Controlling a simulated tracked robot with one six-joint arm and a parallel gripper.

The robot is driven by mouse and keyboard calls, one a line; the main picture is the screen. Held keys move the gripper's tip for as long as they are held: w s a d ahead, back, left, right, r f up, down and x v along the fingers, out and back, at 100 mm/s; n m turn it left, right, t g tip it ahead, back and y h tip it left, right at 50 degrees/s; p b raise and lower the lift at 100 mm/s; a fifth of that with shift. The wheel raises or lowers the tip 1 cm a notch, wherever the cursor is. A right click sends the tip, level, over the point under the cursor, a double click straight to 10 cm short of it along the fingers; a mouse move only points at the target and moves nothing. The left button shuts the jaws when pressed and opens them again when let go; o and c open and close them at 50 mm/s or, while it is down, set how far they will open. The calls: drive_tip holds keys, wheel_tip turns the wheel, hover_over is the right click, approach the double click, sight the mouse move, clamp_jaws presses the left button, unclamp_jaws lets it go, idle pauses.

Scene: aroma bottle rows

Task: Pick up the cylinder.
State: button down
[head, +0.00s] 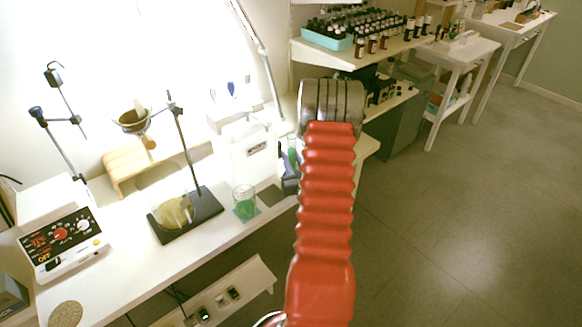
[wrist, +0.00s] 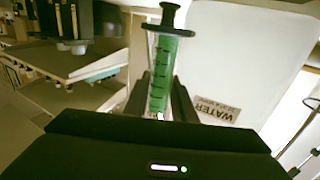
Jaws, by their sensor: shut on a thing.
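In the head view the green cylinder (head: 292,152) shows just left of my red arm, near the far end of the bench. My arm covers most of the gripper there.
A white container marked WATER (wrist: 240,65) stands close behind the cylinder. A beaker of green liquid (head: 245,205), a flask of yellow liquid (head: 174,213) on a dark stand and a hotplate (head: 62,245) are on the bench. Bottle shelves (head: 330,58) stand beyond. The floor at right is clear.

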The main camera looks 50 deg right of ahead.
sight(293, 150)
drive_tip(key=shift+r, duration=2.45)
drive_tip(key=shift+s, duration=0.15)
